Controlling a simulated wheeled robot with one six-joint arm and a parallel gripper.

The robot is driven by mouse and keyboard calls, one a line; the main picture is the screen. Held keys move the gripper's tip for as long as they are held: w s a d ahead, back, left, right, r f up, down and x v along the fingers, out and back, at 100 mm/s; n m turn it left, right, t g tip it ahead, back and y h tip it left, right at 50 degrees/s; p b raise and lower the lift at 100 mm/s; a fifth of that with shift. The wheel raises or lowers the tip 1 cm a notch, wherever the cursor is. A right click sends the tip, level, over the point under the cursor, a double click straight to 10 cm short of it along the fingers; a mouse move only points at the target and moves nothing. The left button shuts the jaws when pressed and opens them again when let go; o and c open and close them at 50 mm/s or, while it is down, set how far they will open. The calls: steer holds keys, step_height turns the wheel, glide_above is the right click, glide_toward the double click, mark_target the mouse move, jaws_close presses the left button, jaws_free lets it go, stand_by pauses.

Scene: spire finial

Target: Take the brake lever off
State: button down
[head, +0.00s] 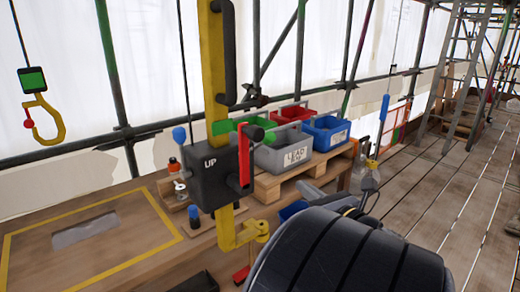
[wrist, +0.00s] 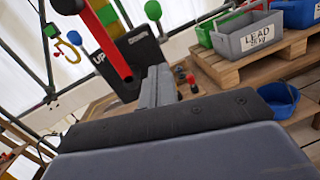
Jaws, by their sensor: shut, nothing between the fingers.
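The red brake lever (head: 244,160) stands upright on the front of a black box marked UP (head: 213,175), fixed on a yellow vertical bar (head: 218,70). In the wrist view the red lever (wrist: 106,40) slants across the upper left, with a dark lower end in front of the box (wrist: 135,58). My gripper (wrist: 157,82) is shut and empty; its grey fingers point at the box, near the lever's lower end. I cannot tell whether they touch. In the head view my dark arm hides most of the gripper. A green knob (head: 269,136) and a blue knob (head: 180,135) flank the box.
Green, red, grey and blue bins (head: 325,132) stand on a wooden pallet (head: 270,185) behind the box. A yellow hook (head: 47,120) hangs at the left. A yellow-outlined bench top (head: 130,240) lies below.

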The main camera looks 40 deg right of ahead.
steer(key=shift+d+r, duration=0.1)
stand_by(0.3)
steer(key=w+d+r+p, duration=0.1)
steer(key=w+r+p, duration=0.1)
steer(key=w, duration=1)
steer(key=shift+w+r, duration=0.25)
steer(key=shift+r, duration=0.6)
steer(key=shift+r+p, duration=0.2)
steer(key=shift+p, duration=0.2)
